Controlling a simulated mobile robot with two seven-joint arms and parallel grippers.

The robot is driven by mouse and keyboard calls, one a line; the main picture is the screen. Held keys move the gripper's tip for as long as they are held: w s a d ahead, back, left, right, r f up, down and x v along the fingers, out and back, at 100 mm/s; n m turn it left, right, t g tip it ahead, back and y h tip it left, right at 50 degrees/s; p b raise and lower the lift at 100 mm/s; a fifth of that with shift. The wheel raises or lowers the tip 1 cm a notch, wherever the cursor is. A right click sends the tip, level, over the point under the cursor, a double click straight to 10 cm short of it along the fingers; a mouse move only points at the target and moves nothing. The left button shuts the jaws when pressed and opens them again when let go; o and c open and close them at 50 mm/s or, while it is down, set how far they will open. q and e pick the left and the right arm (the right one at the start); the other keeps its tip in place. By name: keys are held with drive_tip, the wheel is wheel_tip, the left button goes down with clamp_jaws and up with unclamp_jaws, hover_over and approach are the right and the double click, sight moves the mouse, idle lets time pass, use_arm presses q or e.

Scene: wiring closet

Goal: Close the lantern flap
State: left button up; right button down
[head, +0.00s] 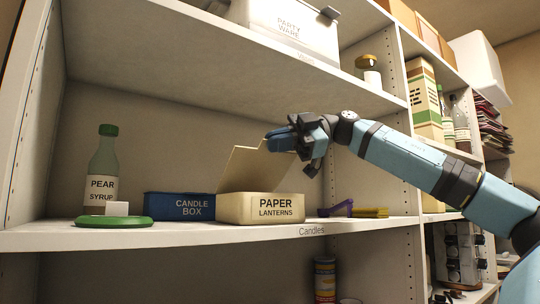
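The cream box labelled PAPER LANTERNS (262,208) stands on the middle shelf. Its tan flap (245,170) stands raised, tilted up from the box, so the box is open. My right gripper (282,140) is at the flap's upper right edge, with its arm coming in from the right. Its fingertips overlap the flap's top edge in this view. I cannot tell whether they touch it, or whether the fingers are open or shut. My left gripper is not in view.
A blue candle box (179,206) stands just left of the lantern box. Further left are a pear syrup bottle (103,170) and a green dish (114,221) with a white block. Purple (338,208) and yellow (370,212) items lie to the right. The upper shelf (230,55) hangs above.

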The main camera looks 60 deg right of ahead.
drive_tip(key=f+n+b, duration=0.1)
drive_tip(key=f+b, duration=0.1)
drive_tip(key=b, duration=0.1)
drive_tip(key=s+a+f+n+t+b, duration=0.1)
drive_tip(key=f+n+b, duration=0.1)
drive_tip(key=f+b, duration=0.1)
drive_tip(key=s+f+n+t+b, duration=0.1)
drive_tip(key=f+b, duration=0.1)
drive_tip(key=b, duration=0.2)
drive_tip(key=shift+s+a+f, duration=0.25)
drive_tip(key=shift+a+f, duration=0.1)
use_arm(q)
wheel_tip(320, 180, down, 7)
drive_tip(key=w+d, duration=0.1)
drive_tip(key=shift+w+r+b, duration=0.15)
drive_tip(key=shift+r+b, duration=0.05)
drive_tip(key=shift+b, duration=0.25)
use_arm(e)
drive_tip(key=shift+f+n, duration=0.3)
drive_tip(key=shift+n, duration=0.2)
drive_tip(key=c, duration=1.3)
unclamp_jaws()
drive_tip(key=shift+s, duration=0.1)
